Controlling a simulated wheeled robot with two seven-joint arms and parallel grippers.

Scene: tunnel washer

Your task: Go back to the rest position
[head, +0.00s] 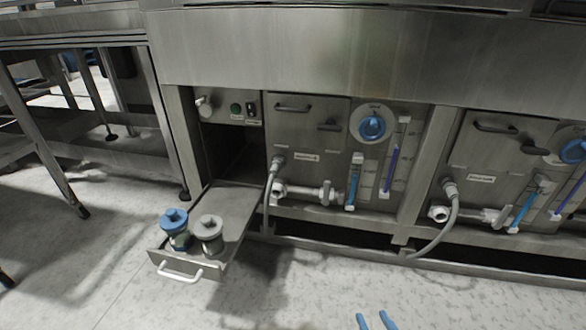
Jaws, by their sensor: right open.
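My right gripper (375,321) shows only as two blue fingertips at the bottom edge, right of centre. The fingertips are apart with nothing between them, over the floor and well in front of the washer. The rest of that gripper and its arm are out of the picture. My left gripper is not in view.
A drawer (232,225) is pulled out low at the left, with a white handle (180,272). It holds a blue-capped canister (175,228) and a grey-capped canister (209,234). Hoses, valves and a blue dial (372,126) line the washer front. The floor (300,290) before it is clear.

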